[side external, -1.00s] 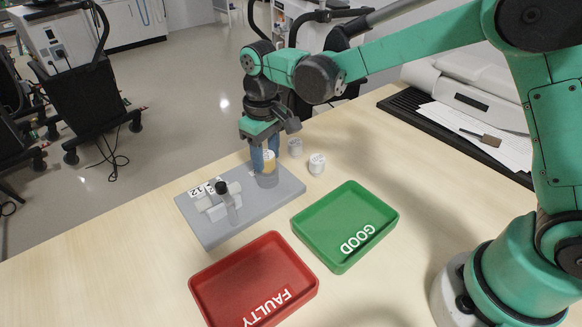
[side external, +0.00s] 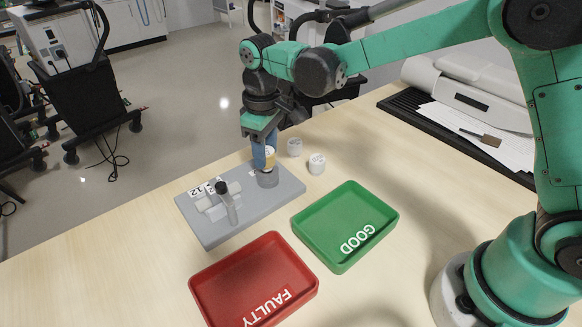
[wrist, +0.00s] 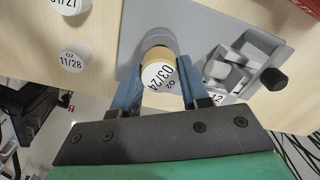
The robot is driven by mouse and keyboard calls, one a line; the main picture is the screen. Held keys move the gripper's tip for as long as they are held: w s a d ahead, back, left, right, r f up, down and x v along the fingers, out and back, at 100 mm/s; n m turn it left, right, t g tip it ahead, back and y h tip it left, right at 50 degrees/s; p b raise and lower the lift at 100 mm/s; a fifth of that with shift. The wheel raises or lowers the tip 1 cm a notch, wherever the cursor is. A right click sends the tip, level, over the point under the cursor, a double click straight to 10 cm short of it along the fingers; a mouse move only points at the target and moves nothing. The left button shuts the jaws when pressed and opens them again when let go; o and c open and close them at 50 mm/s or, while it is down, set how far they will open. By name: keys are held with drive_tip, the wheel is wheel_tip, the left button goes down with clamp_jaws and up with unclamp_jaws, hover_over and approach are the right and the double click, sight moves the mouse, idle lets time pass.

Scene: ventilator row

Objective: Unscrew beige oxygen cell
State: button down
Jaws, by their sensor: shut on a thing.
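My gripper (wrist: 161,92) points down over the grey plate (side external: 208,238) and is shut on the beige oxygen cell (side external: 271,152). Its blue fingers press the cell from two opposite sides. In the wrist view the cell's beige side (wrist: 157,54) shows, and its white top reads O2 03/24. The cell stands upright over a round grey socket (side external: 268,179) on the plate. I cannot tell whether its threads are still engaged. Two white oxygen cells, a farther one (side external: 295,147) and a nearer one (side external: 317,163), stand on the table beside the plate. One reads 11/28 (wrist: 75,60).
A light grey fixture with a dark-topped post (side external: 223,188) stands on the plate's left part. A green GOOD tray (side external: 385,232) and a red FAULTY tray (side external: 208,304) lie empty in front. Papers and a brush (side external: 482,137) lie at right.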

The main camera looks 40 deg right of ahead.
drive_tip(key=shift+r, duration=1.25)
drive_tip(key=shift+r, duration=0.1)
